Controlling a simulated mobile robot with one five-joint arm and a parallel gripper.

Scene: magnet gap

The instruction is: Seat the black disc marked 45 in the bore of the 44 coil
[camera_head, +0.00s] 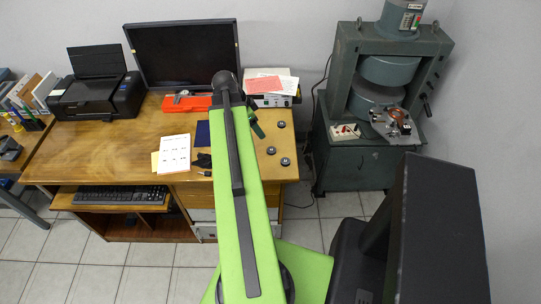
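Three small black discs with pale centres lie on the right part of the wooden desk: a back disc (281,124), a middle disc (271,150) and a front disc (285,161). Their markings are too small to read, so I cannot tell which is 45. A copper-coloured coil (397,115) sits on a metal fixture at the front of the green magnet machine, right of the desk. Its number and bore are not legible. My green arm rises through the middle of the view and hides part of the desk. My gripper cannot be made out clearly.
The desk (95,150) carries a printer (98,95), a monitor (185,55), a red case (187,103) and papers (174,154). The magnet machine (362,165) stands on the floor at the right, with a white box (345,131) left of the coil. A floor gap separates desk and machine.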

